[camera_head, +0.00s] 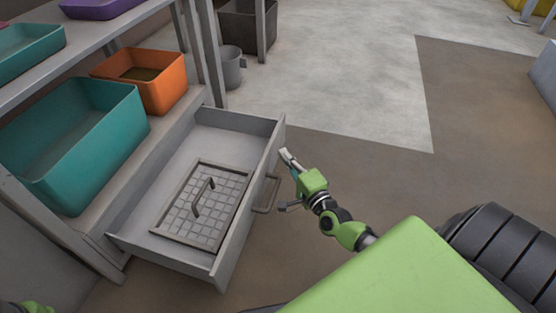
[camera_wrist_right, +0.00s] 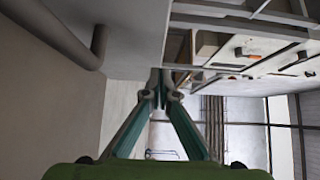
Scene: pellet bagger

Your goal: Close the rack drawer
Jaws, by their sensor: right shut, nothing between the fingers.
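The grey rack drawer (camera_head: 243,232) is pulled out from the rack. A framed grid plate with a handle (camera_head: 208,205) lies inside it. The drawer's handle (camera_head: 270,195) is on its front panel. My right gripper (camera_head: 287,157) is shut and empty beside the front panel, near its far end and beyond the handle. In the wrist view its fingertips (camera_wrist_right: 163,88) meet at the edge of the grey panel (camera_wrist_right: 135,40), with the handle bar (camera_wrist_right: 60,35) at upper left. I cannot tell whether they touch the panel. A green part of my left arm shows at the bottom left corner; its gripper is out of view.
A teal bin (camera_head: 75,150) and an orange bin (camera_head: 150,85) stand on the rack shelf (camera_head: 178,128) behind the drawer. A grey bucket (camera_head: 231,68) and a dark crate (camera_head: 240,28) are on the floor beyond. The floor right of the drawer is clear.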

